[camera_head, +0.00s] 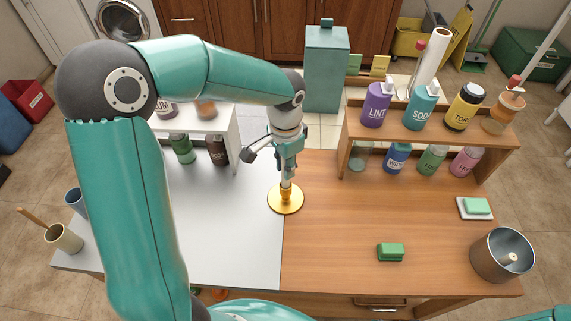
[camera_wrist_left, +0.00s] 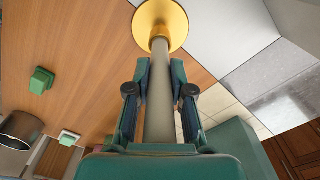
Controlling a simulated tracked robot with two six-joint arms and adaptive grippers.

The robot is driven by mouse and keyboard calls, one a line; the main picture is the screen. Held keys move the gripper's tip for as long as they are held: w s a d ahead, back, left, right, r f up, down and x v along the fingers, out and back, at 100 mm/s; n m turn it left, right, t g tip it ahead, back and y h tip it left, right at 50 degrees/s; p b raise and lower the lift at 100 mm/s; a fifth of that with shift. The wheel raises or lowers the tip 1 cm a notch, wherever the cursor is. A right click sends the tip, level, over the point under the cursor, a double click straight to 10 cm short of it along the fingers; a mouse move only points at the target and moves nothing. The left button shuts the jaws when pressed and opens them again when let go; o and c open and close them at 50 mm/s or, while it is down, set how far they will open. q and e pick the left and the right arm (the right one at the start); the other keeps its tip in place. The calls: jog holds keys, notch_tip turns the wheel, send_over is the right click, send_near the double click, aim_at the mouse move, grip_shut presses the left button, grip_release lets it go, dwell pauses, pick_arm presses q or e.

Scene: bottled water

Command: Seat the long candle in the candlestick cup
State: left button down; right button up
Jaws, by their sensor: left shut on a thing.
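The gold candlestick (camera_head: 286,203) stands on the table by the seam between the grey and wooden tops. It also shows in the left wrist view (camera_wrist_left: 176,16). The long pale candle (camera_wrist_left: 159,115) runs from my left gripper to the candlestick's middle. My left gripper (camera_head: 288,165) is above the candlestick, pointing down, its fingers (camera_wrist_left: 160,92) shut on the candle from both sides. The candle's lower end meets the cup; how deep it sits inside is hidden. My right gripper is not in view.
A wooden shelf (camera_head: 430,139) with several labelled bottles stands at the back right. A green sponge (camera_head: 390,252), a soap dish (camera_head: 477,214) and a metal pot (camera_head: 500,262) are on the right. A white shelf (camera_head: 232,130) stands behind my left arm.

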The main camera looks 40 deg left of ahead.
pick_arm(q)
jog(key=shift+f+b, duration=0.95)
jog(key=shift+f, duration=0.3)
jog(key=c, duration=1)
grip_release()
jog(key=shift+r, duration=0.1)
jog(key=shift+o, duration=0.2)
notch_tip(320, 180, up, 12)
jog(key=shift+f, duration=0.1)
